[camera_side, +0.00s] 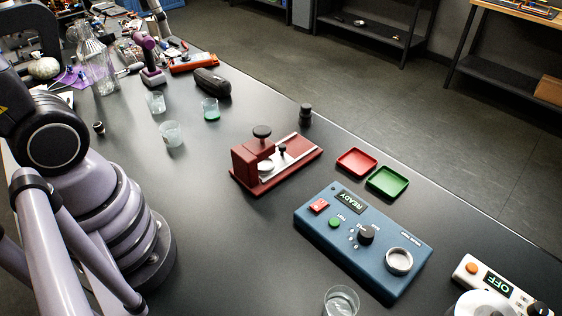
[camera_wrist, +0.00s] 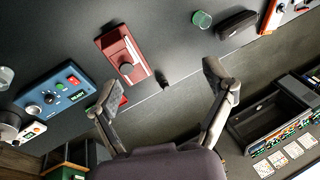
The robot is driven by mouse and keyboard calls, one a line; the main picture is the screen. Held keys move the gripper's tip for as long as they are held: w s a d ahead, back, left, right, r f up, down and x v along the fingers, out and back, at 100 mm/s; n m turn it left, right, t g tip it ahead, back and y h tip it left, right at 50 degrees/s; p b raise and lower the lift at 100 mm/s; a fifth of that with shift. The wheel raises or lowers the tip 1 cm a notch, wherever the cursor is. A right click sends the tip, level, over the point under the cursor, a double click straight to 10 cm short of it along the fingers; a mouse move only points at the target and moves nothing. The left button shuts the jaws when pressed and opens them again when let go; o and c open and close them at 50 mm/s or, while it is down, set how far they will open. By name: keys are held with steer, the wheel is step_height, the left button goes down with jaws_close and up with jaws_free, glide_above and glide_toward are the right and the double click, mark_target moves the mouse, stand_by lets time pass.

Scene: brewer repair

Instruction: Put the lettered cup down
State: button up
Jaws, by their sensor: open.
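Several clear cups stand on the dark bench. In the side view, one clear cup (camera_side: 156,101) and another (camera_side: 171,133) stand near a cup with green contents (camera_side: 210,110). A further clear cup (camera_side: 341,302) is at the front edge of the picture, partly cut off. I cannot make out letters on any of them. The green cup (camera_wrist: 202,19) also shows at the top of the wrist view, and a clear cup (camera_wrist: 5,77) is cut off at its left edge. My gripper (camera_wrist: 161,88) is open and empty in the wrist view, apart from every cup; it is outside the side view.
A red fixture (camera_side: 268,165) stands mid-bench, with a small black knobbed piece (camera_side: 305,115) behind it. Red (camera_side: 356,162) and green (camera_side: 388,182) trays lie right of it. A blue control box (camera_side: 340,250) reads READY; a white device (camera_side: 500,285) reads OFF. Bench between cups and fixture is clear.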

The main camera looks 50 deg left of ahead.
steer(key=s+d+n+t+h, duration=0.1)
steer(key=s+d+t+h, duration=0.2)
steer(key=s+d, duration=0.3)
steer(key=shift+s+d+r, duration=0.4)
steer(key=shift+d+r, duration=0.05)
steer(key=shift+d, duration=0.15)
stand_by(0.6)
